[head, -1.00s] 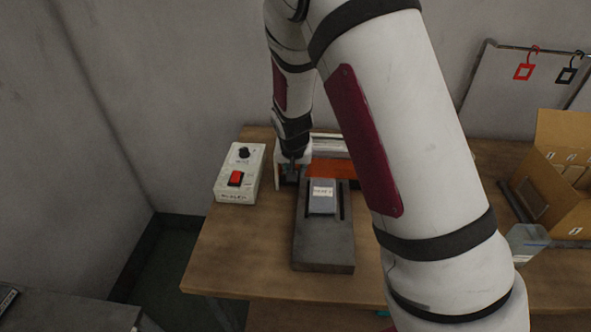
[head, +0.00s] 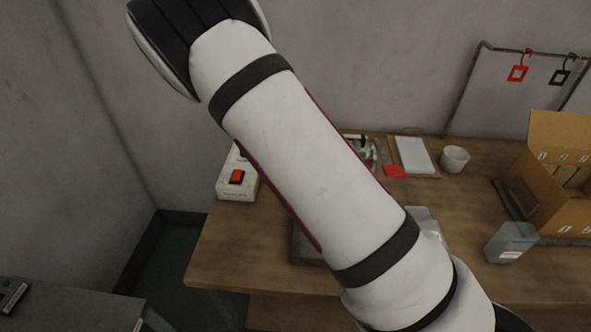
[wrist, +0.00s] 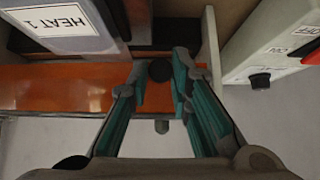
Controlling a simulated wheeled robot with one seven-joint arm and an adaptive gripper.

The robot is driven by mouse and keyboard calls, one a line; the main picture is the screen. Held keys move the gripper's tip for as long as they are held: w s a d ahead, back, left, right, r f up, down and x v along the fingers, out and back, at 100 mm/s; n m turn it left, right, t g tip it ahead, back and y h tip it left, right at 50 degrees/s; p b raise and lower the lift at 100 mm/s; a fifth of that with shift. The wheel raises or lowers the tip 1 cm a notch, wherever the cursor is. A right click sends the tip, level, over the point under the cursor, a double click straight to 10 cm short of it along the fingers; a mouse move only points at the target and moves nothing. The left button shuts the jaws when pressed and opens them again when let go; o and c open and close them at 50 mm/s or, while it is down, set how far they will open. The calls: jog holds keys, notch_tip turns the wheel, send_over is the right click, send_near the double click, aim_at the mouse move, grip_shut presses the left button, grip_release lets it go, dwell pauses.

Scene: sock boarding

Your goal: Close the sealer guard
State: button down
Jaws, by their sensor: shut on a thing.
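In the wrist view, the sealer's orange guard (wrist: 75,88) lies across the left and middle, beside a grey block with an upside-down "HEAT 1" label (wrist: 62,20). My gripper (wrist: 160,68) has its two fingers on either side of a small dark round knob (wrist: 160,71) at the guard's right end, and is shut on it. In the head view my arm covers the gripper, the guard and most of the sealer. Only a corner of the sealer's grey base (head: 305,249) shows there. I cannot tell the guard's exact angle.
A white control box (head: 236,190) with a red switch stands left of the sealer, close to my gripper in the wrist view (wrist: 262,50). The table's front left is clear.

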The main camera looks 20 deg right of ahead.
jog(key=shift+w+f+t+h, duration=0.15)
jog(key=shift+f+t+h, duration=0.15)
jog(key=shift+t, duration=0.4)
jog(key=c, duration=1.5)
grip_release()
jog(key=shift+w, duration=0.1)
jog(key=shift+o, duration=0.2)
jog(key=v, duration=1.2)
